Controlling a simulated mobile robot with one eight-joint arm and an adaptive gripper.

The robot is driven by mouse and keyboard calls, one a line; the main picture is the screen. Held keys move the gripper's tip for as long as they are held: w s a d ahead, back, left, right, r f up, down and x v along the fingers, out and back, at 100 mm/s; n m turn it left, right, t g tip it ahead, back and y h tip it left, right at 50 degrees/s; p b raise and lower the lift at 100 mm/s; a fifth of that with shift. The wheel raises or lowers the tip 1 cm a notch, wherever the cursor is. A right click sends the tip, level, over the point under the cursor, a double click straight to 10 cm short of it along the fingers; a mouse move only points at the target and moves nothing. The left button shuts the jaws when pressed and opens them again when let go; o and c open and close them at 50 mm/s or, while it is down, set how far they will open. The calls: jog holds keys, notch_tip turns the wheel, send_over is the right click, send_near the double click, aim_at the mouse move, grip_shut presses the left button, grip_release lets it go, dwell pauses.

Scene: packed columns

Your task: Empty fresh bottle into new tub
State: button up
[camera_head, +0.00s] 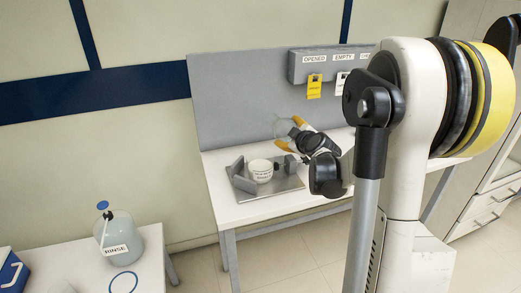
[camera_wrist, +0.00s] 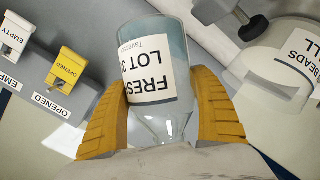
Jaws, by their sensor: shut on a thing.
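My gripper (camera_wrist: 162,115) is shut on a clear bottle (camera_wrist: 180,45) with a white label reading "FRESH" in part and "LOT 3". Its orange fingers press on both sides of the bottle. Blue-grey contents show at the bottle's upper part in the wrist view. In the head view my gripper (camera_head: 291,133) holds the bottle (camera_head: 282,128) above the bench, behind the tub; its exact tilt is unclear. A white tub (camera_head: 260,172) with a printed label stands on a metal tray (camera_head: 286,184). The wrist view shows the tub (camera_wrist: 282,75) at the right, apart from the bottle.
Grey upright plates stand on the tray near the tub. A grey rack (camera_head: 310,63) on the back panel has "OPENED" and "EMPTY" labels, a yellow tag (camera_head: 314,86) and a white tag. A "RINSE" jug (camera_head: 119,245) stands on the left table.

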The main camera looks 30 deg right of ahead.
aim_at(288, 119)
jog(key=shift+a+r+m+y+p, duration=0.4)
jog(key=shift+a+r+m, duration=0.15)
jog(key=shift+m, duration=0.25)
jog(key=shift+a+f+m+g+y, duration=0.1)
jog(key=shift+a+m+g+y, duration=0.2)
jog(key=shift+m+y, duration=0.35)
jog(key=shift+d+f+m+y, duration=0.3)
jog(key=shift+m+y, duration=0.05)
jog(key=shift+m, duration=0.4)
jog(key=shift+d+f+m+y, duration=0.15)
jog(key=shift+f+m+y, duration=0.05)
jog(key=shift+m+y, duration=0.1)
jog(key=shift+a+r, duration=0.1)
jog(key=shift+a, duration=0.1)
notch_tip(288, 119, up, 5)
jog(key=p, duration=0.4)
jog(key=shift+d, duration=0.1)
jog(key=shift+m+y, duration=0.4)
jog(key=shift+m, duration=0.2)
